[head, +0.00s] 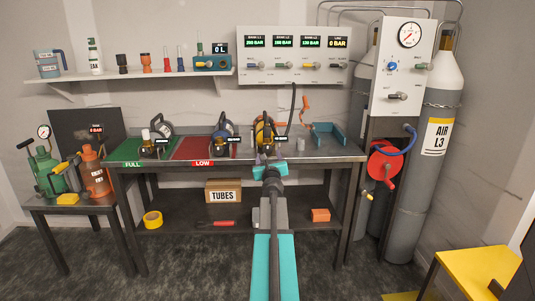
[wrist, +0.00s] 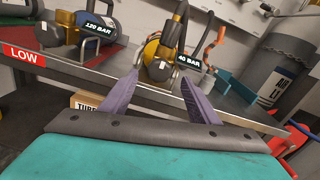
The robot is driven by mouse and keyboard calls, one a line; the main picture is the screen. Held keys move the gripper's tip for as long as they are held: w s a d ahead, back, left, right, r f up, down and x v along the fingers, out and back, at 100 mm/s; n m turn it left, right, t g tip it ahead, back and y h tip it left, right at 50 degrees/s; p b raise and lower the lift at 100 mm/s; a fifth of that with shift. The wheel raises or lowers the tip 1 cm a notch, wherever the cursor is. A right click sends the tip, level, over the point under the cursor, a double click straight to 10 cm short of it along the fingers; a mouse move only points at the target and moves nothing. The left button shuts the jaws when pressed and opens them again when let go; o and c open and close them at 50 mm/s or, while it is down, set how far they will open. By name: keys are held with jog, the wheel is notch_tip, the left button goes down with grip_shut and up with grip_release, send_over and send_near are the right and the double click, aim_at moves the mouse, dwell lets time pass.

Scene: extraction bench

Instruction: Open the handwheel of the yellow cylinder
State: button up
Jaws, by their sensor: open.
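The yellow cylinder (head: 259,130) lies on the metal bench, right of the LOW mat. In the wrist view, its yellow body (wrist: 152,50) shows behind a dark valve (wrist: 160,69) with a small white tag and a pale rounded edge. A 40 BAR label (wrist: 188,62) sits beside it. The handwheel itself is too small to tell apart from the valve. My gripper (head: 268,163) is at the bench's front edge, just in front of this cylinder. Its two purple fingers (wrist: 160,78) are spread either side of the valve in the picture, with nothing between them.
A dark hose (head: 292,108) rises close right of the yellow cylinder. An orange crank (head: 304,106) and teal holder (head: 329,134) stand further right.

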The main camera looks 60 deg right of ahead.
aim_at(268, 150)
jog(key=shift+x, duration=2.4)
jog(key=c, duration=1)
jog(key=shift+c, duration=0.2)
